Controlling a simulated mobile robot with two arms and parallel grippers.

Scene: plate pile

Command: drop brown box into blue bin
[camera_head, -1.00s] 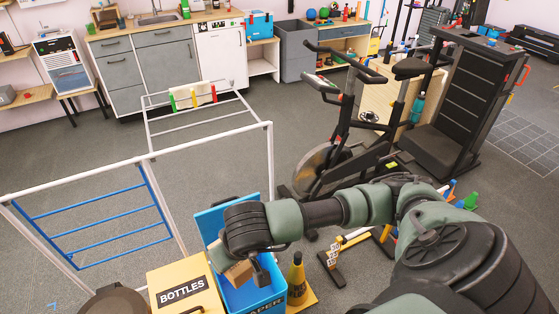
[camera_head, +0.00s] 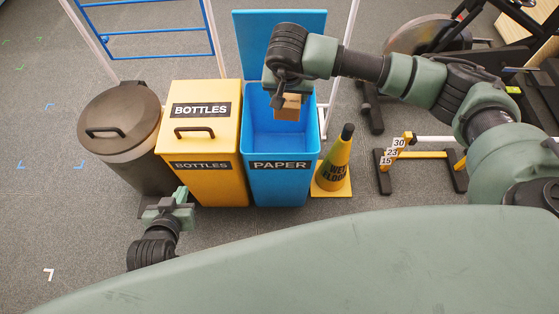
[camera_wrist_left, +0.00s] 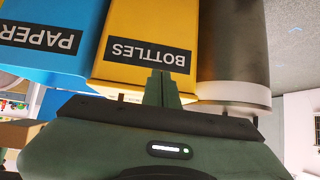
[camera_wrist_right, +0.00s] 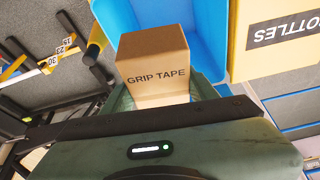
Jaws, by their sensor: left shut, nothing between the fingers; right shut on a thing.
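The brown box (camera_head: 288,107) is held by my right gripper (camera_head: 283,92) over the open blue bin (camera_head: 283,185), which is marked PAPER. In the right wrist view the box (camera_wrist_right: 153,62) reads GRIP TAPE and sits between the fingers, with the blue bin's inside (camera_wrist_right: 205,35) behind it. The bin's blue lid (camera_head: 280,40) stands raised at its back. My left gripper (camera_head: 182,197) is shut and empty in front of the yellow bin. In the left wrist view its closed fingers (camera_wrist_left: 162,88) point at the yellow bin's front.
A yellow bin (camera_head: 205,135) marked BOTTLES, lid closed, stands left of the blue bin. A dark round bin (camera_head: 120,125) stands further left. A yellow wet-floor cone (camera_head: 336,165) is close on the right. A low yellow-and-black hurdle (camera_head: 425,157) stands beyond it.

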